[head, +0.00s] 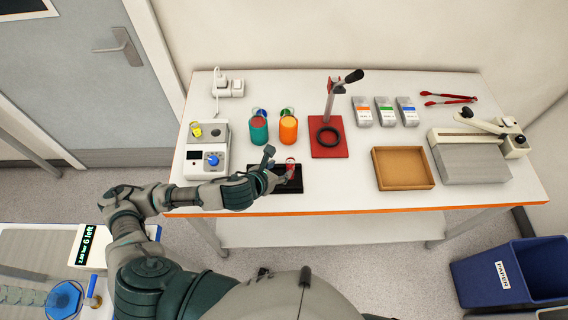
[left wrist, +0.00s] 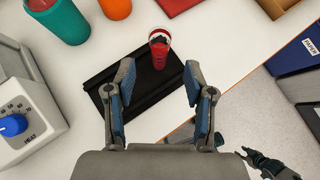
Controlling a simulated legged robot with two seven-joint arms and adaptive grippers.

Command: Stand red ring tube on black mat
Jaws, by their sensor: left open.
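The red ring tube (head: 290,163) stands on the black mat (head: 289,190) near the table's front edge, and looks upright. In the left wrist view the tube (left wrist: 159,46) is at the mat's far edge, with the bare mat (left wrist: 149,88) nearer. My left gripper (head: 279,165) is open and low over the mat. In the left wrist view its fingertips (left wrist: 159,72) are spread to either side, with the tube just beyond them and nothing held. What seems to be my right gripper (left wrist: 268,164) shows small at lower right; its jaws are unclear.
A teal cup (head: 259,131) and an orange cup (head: 288,130) stand behind the mat. A heater with a blue knob (head: 211,160) is at left. A red stand (head: 328,145) and a brown tray (head: 403,169) are at right. The table between mat and tray is clear.

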